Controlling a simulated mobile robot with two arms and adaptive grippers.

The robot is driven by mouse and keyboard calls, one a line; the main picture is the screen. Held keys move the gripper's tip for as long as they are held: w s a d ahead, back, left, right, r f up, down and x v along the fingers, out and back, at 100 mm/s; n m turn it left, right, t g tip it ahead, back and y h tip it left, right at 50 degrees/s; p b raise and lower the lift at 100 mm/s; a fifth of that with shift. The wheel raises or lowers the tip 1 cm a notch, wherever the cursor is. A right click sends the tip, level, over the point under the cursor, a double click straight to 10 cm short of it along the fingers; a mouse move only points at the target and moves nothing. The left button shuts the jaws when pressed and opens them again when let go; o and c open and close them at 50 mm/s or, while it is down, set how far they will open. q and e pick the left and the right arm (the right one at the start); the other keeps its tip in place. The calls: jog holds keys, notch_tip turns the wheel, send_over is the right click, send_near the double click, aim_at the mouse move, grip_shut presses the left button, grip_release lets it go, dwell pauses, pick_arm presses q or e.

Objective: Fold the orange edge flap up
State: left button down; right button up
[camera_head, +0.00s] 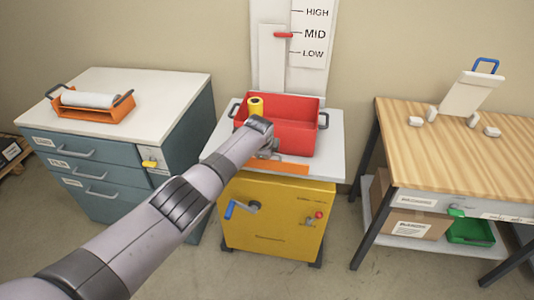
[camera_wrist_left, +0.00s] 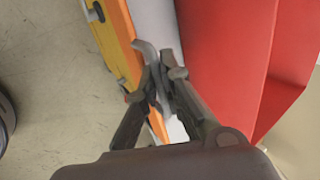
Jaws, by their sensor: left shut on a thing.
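The orange edge flap (camera_head: 288,168) is a long strip along the front edge of the white top on the yellow cabinet (camera_head: 272,215). It looks low and roughly flat, but its exact angle is hard to tell. In the left wrist view the orange strip (camera_wrist_left: 119,25) runs down beside the fingers. My left gripper (camera_head: 268,150) is at the flap, in front of the red bin. In the wrist view its fingers (camera_wrist_left: 163,85) are closed around a grey bent piece, seemingly the flap's handle (camera_wrist_left: 146,51). My arm hides the flap's left part. My right gripper is not in view.
The red bin (camera_head: 298,134) stands on the white top just behind the flap, with a yellow roll (camera_head: 255,106) at its left. A drawer cabinet (camera_head: 103,172) stands left, a wooden table (camera_head: 455,140) right. A blue-handled crank (camera_head: 243,208) sticks out of the yellow front.

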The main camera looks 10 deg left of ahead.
pick_arm(q)
jog(key=c, duration=2)
grip_release()
jog(key=shift+w+r, duration=0.1)
jog(key=shift+w, duration=0.05)
jog(key=shift+o, duration=1.4)
jog(key=shift+f, duration=0.2)
jog(key=v, duration=1.2)
